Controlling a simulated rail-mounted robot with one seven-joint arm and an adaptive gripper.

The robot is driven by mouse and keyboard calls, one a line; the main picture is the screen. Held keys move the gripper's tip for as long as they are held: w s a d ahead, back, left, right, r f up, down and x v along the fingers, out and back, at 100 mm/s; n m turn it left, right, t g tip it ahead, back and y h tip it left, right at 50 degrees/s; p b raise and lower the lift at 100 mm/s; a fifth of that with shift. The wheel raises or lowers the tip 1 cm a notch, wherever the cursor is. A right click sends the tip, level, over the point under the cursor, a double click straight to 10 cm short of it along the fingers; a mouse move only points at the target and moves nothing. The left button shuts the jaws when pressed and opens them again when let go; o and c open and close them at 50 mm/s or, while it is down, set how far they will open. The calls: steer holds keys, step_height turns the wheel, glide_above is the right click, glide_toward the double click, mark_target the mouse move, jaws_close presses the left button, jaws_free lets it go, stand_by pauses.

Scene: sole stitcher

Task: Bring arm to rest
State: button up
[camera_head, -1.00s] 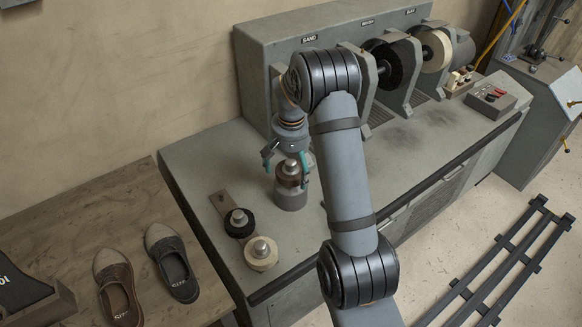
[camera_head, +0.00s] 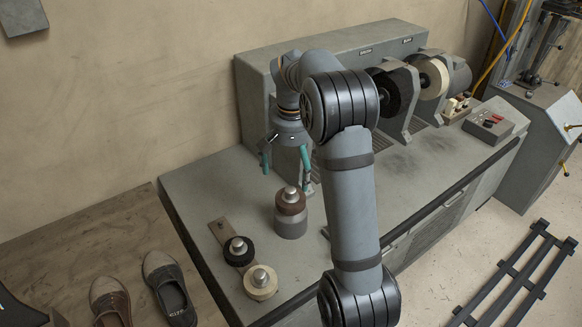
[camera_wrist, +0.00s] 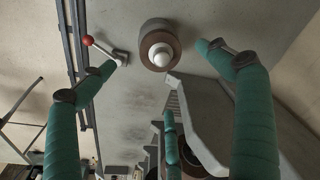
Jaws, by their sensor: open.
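My gripper (camera_head: 285,172) is open and empty above the bench, behind the brown-topped grey post in the head view. Its teal fingers hang downward, spread apart. The brown-topped grey post (camera_head: 290,212) with a pale knob stands on the bench, apart from the fingers. It also shows in the wrist view as the brown-topped post (camera_wrist: 160,50), beyond the fingertips.
The grey bench (camera_head: 206,184) carries a black wheel (camera_head: 239,251) and a cream wheel (camera_head: 261,284) on a small plate. The grinding machine (camera_head: 250,95) stands behind my gripper. Shoes (camera_head: 168,285) lie on the wooden table at left. A red-knobbed lever (camera_wrist: 100,46) shows in the wrist view.

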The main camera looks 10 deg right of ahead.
mark_target(291, 191)
steer(key=shift+r, duration=0.15)
steer(key=f, duration=0.4)
steer(key=w+f, duration=0.1)
steer(key=f, duration=0.7)
steer(key=shift+w+d, duration=0.15)
steer(key=shift+w, duration=0.05)
steer(key=shift+r+p, duration=0.25)
steer(key=shift+p, duration=0.05)
steer(key=shift+f+b, duration=0.2)
steer(key=shift+b, duration=0.3)
